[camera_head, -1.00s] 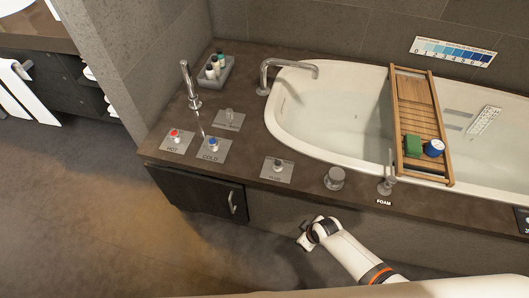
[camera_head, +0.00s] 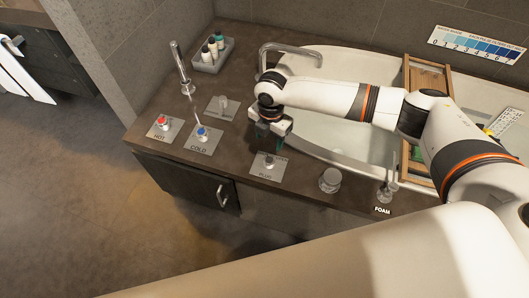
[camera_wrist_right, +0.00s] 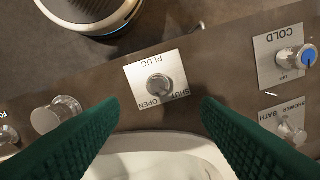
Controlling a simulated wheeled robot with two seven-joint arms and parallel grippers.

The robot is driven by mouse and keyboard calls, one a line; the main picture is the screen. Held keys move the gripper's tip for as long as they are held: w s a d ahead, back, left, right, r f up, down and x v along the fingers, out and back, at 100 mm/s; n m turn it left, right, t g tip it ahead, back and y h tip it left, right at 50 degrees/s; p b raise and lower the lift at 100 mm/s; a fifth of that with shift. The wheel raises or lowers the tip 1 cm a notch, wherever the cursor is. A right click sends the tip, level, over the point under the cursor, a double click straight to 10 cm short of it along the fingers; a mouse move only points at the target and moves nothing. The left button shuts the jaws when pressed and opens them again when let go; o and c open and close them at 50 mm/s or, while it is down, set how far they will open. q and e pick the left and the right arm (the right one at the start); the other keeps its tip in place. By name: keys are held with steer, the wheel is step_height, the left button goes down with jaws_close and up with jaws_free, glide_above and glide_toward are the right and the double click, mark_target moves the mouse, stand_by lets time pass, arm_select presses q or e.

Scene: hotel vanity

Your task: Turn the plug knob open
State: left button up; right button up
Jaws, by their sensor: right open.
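The plug knob (camera_head: 268,160) is a small metal knob on a light plate labelled PLUG, at the front of the brown tub ledge. In the right wrist view the plug knob (camera_wrist_right: 159,86) shows near the middle, with SHUT and OPEN printed beside it. My right gripper (camera_head: 268,143) is above and just behind the knob, pointing down. In the wrist view its green fingers (camera_wrist_right: 160,108) are spread wide, with nothing between them; the knob appears just beyond the gap between the tips. I cannot tell the exact height gap. My left gripper is out of view.
To the left are the red hot knob (camera_head: 162,122), the blue cold knob (camera_head: 202,132) and the shower/bath lever (camera_head: 222,103). To the right are a round metal knob (camera_head: 330,180) and the foam dispenser (camera_head: 385,190). The tub (camera_head: 340,145) and tap (camera_head: 290,48) lie behind.

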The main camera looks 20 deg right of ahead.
mark_target(269, 160)
step_height(269, 160, down, 12)
steer(key=shift+r+b, duration=0.25)
steer(key=shift+b, duration=0.2)
steer(key=c, duration=1)
